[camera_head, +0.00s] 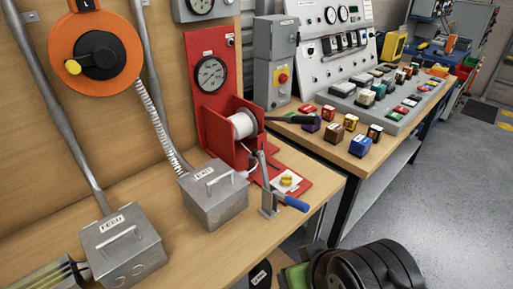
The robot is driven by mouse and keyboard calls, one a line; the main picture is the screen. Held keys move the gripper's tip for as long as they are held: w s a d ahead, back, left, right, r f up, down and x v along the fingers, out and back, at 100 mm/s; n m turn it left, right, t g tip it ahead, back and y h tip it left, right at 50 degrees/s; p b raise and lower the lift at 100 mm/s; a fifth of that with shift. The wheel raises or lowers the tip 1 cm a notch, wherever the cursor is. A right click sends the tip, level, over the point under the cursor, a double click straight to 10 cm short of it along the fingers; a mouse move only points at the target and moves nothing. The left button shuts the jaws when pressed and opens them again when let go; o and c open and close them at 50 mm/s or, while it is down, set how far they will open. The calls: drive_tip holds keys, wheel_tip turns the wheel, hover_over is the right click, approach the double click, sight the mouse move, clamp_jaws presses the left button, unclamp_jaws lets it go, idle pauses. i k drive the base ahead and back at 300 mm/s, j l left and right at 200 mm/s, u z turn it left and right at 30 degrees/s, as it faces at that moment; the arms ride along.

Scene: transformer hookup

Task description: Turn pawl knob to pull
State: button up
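A red winch stand (208,112) stands on the wooden bench, with a round gauge (210,74) on its back plate. A white spool (243,124) sits in its frame, and a black-gripped crank (291,119) reaches out to the right. A small yellow knob (288,180) sits on a white plate on the red base; it looks like the pawl knob, but its label and setting are too small to read. A metal lever with a blue handle (291,202) stands just in front of it. My gripper is not in view.
Grey metal boxes (214,196) and (124,247) stand on the bench to the left. An orange disc (62,40) with a black hub hangs on the wall. Colored blocks (360,146) crowd the right bench. Dark ribbed rings (372,268) lie low in front. Floor at right is clear.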

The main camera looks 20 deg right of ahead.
sight(286, 181)
drive_tip(key=l+u, duration=0.3)
drive_tip(key=u, duration=0.2)
drive_tip(key=l+u, duration=0.3)
drive_tip(key=u, duration=0.15)
drive_tip(key=l+u, duration=0.25)
drive_tip(key=u, duration=0.25)
drive_tip(key=k, duration=0.05)
